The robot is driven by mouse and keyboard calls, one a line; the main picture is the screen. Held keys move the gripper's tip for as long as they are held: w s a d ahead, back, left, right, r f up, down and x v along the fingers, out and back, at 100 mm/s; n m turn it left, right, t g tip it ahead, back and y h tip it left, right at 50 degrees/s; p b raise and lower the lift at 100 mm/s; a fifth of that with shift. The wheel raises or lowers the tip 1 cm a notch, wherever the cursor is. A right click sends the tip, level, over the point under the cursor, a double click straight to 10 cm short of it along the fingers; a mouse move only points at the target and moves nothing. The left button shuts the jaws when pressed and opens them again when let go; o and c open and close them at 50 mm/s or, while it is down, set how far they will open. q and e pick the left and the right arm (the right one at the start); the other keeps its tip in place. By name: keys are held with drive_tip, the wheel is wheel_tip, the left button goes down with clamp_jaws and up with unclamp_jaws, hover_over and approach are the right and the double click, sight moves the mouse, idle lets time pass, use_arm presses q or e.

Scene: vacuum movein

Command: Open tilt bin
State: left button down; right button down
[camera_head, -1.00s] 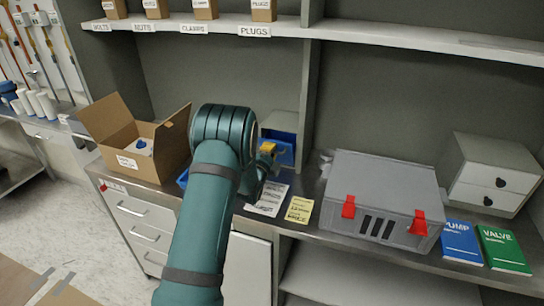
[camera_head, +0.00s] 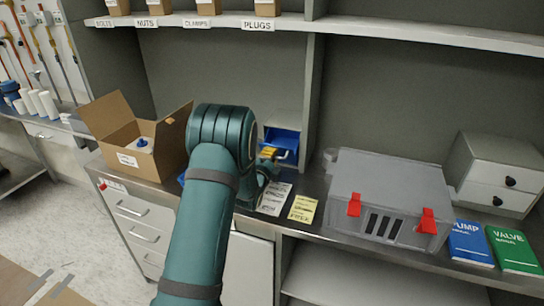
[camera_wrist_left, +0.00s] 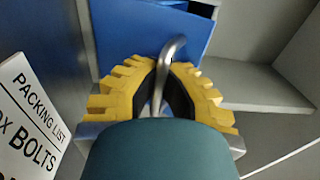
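The blue tilt bin (camera_head: 284,138) sits on the counter at the back, against the upright divider, partly hidden by my left arm. Its front leans outward and the dark blue inside shows at the top. In the left wrist view its blue front (camera_wrist_left: 115,35) fills the upper middle, with a curved metal handle (camera_wrist_left: 166,60) standing off it. My left gripper (camera_head: 268,153) is at the bin's front. Its yellow fingers (camera_wrist_left: 165,68) close around the handle from both sides. My right gripper is not in view.
An open cardboard box (camera_head: 165,150) stands left of my arm. A grey case (camera_head: 390,195) with red latches, a small drawer unit (camera_head: 495,175) and manuals (camera_head: 470,240) stand to the right. Paper labels (camera_head: 303,209) lie in front. A shelf (camera_head: 430,36) runs above.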

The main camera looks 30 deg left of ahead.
use_arm(q)
drive_tip(key=c, duration=1.1)
unclamp_jaws()
drive_tip(key=shift+s+r, duration=0.15)
drive_tip(key=shift+r, duration=0.1)
drive_tip(key=shift+o, duration=0.2)
drive_tip(key=shift+f, duration=0.1)
drive_tip(key=v, duration=1.2)
